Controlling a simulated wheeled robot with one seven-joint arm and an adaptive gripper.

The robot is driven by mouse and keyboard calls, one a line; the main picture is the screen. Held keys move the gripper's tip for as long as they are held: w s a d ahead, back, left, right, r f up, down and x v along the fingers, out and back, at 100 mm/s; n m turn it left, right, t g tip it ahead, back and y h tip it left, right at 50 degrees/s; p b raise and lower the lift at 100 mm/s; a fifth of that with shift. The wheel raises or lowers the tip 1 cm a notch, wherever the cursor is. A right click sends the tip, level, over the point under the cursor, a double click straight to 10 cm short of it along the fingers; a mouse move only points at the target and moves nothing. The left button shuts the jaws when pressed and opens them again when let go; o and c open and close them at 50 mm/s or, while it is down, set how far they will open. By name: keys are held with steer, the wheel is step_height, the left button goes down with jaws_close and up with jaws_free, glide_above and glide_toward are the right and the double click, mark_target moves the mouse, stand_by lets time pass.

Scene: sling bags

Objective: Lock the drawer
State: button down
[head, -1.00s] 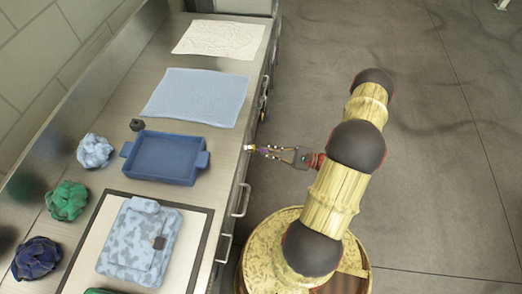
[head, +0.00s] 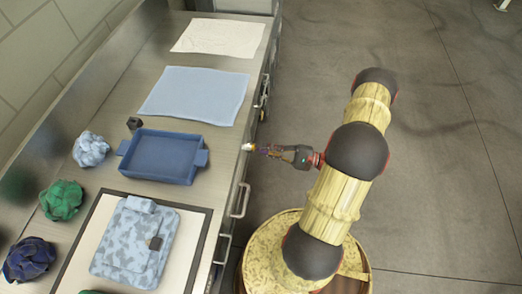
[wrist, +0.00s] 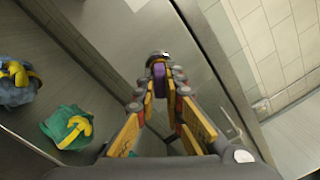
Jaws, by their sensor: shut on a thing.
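My gripper (head: 262,151) is at the front of the metal counter, level with the blue tray. It is shut on a small purple key (wrist: 159,77), held between the fingertips in the wrist view. Just beyond the key is a round metal lock (wrist: 158,56) on the drawer front (wrist: 125,45). The key's tip lines up with the lock, but I cannot tell how deep it sits. In the head view the lock (head: 248,147) shows as a small bright spot at the counter's front edge.
On the counter (head: 208,160) are a blue tray (head: 160,158), a light blue cloth (head: 195,95), a patterned bag (head: 125,240) and crumpled bundles. Drawer handles (head: 240,200) stick out along the front. The wrist view shows a green bundle (wrist: 65,125) at left.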

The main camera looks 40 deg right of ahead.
steer(key=shift+f+n, duration=0.1)
steer(key=shift+n, duration=0.4)
steer(key=shift+n+b, duration=1)
steer(key=shift+n, duration=0.7)
steer(key=shift+n+b, duration=0.65)
steer(key=shift+n, duration=0.25)
steer(key=c, duration=2.3)
jaws_free()
steer(key=shift+c, duration=0.2)
steer(key=o, duration=0.5)
steer(key=shift+o, duration=1.4)
steer(key=o, duration=0.4)
